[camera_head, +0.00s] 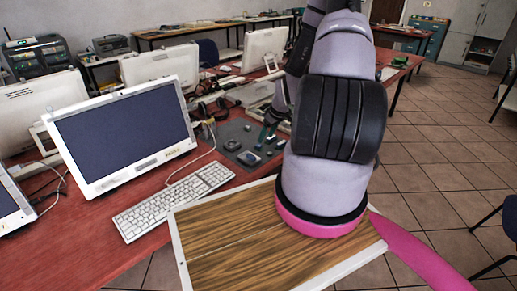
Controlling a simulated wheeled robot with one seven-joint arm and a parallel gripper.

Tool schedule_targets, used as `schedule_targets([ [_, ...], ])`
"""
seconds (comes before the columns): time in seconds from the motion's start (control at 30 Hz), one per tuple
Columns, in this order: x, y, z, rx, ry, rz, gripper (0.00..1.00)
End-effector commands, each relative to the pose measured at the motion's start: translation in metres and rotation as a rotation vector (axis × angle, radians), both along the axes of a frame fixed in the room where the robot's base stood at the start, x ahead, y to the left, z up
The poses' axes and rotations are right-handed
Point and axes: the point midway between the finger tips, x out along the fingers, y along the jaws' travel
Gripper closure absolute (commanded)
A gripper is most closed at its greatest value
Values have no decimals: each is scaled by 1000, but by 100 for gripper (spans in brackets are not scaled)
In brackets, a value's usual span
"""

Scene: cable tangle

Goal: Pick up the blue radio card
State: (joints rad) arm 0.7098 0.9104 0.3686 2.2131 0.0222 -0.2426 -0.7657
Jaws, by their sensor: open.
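Several small blue and grey pieces lie on a dark grey mat (226,168) on the red table. A small blue-grey piece (248,158) near the mat's front may be the blue radio card, but it is too small to be sure. My gripper (268,131) is partly hidden behind my arm. It points down over the right part of the mat, just behind and to the right of that piece, and is open. Nothing shows held in it. Whether it touches anything cannot be told.
A white monitor (125,135) and a white keyboard (175,200) stand left of the mat, with a pale cable running between. Dark cables and devices (205,108) lie behind the mat. A wooden board with a white rim (181,250) is in front. Tiled floor is open at right.

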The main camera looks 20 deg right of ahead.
Motion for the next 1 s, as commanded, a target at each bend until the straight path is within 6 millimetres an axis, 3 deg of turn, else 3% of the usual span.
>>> schedule_targets([
  [0.57,27,5,-61,1,1,-3,38],
  [0.87,30,5,-66,-1,-1,-2,38],
  [1.0,30,5,-65,-1,-1,-2,87],
])
